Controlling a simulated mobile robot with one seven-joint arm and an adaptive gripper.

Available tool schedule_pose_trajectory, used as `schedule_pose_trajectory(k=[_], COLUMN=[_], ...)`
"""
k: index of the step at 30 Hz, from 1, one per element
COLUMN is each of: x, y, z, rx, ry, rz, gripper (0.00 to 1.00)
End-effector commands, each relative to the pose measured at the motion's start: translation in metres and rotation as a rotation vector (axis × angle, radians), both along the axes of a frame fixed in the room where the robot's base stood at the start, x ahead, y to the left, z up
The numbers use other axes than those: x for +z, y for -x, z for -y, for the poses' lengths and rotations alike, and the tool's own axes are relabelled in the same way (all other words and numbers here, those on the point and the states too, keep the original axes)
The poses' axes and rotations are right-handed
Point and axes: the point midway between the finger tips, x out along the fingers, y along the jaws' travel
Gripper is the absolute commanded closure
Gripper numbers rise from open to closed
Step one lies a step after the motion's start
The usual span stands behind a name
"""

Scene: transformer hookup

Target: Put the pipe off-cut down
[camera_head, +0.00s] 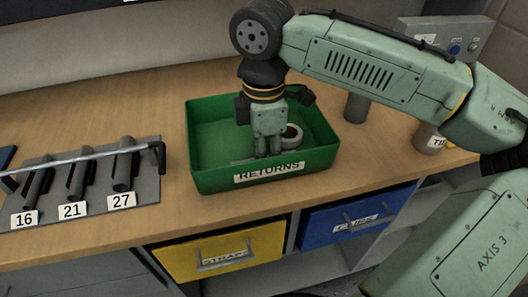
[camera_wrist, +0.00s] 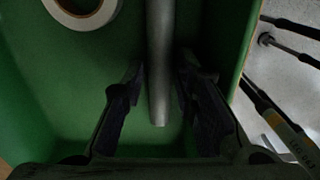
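The pipe off-cut is a plain grey tube (camera_wrist: 160,60) in the wrist view, running from the top edge down between my fingers. It is inside the green RETURNS bin (camera_head: 205,178). My gripper (camera_head: 268,153) points down into the bin, low near its front wall. In the wrist view, my gripper (camera_wrist: 162,85) has its fingers apart, one on each side of the tube. A narrow green gap shows on each side of the tube. In the head view, the gripper and front wall hide most of the tube.
A roll of tape (camera_head: 292,135) lies in the bin beside my gripper, also in the wrist view (camera_wrist: 82,12). A rack (camera_head: 88,213) of tubes marked 16, 21 and 27 stands at left. Grey cylinders (camera_head: 356,108) stand at right. Bare bench (camera_head: 165,130) lies left of the bin.

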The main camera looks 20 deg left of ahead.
Motion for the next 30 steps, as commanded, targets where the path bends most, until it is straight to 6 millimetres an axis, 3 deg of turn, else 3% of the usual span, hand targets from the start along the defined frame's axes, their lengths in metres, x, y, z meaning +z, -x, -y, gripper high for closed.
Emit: schedule_pose_trajectory(k=[16, 21, 30], x=[0.103, 0.118, 0.120], y=[0.000, 0.000, 0.000], z=[-0.001, 0.000, 0.000], rx=[0.000, -0.001, -0.001], ry=[-0.002, -0.002, 0.000], rz=[0.000, -0.001, -0.001], gripper=[0.73, 0.73, 0.73])
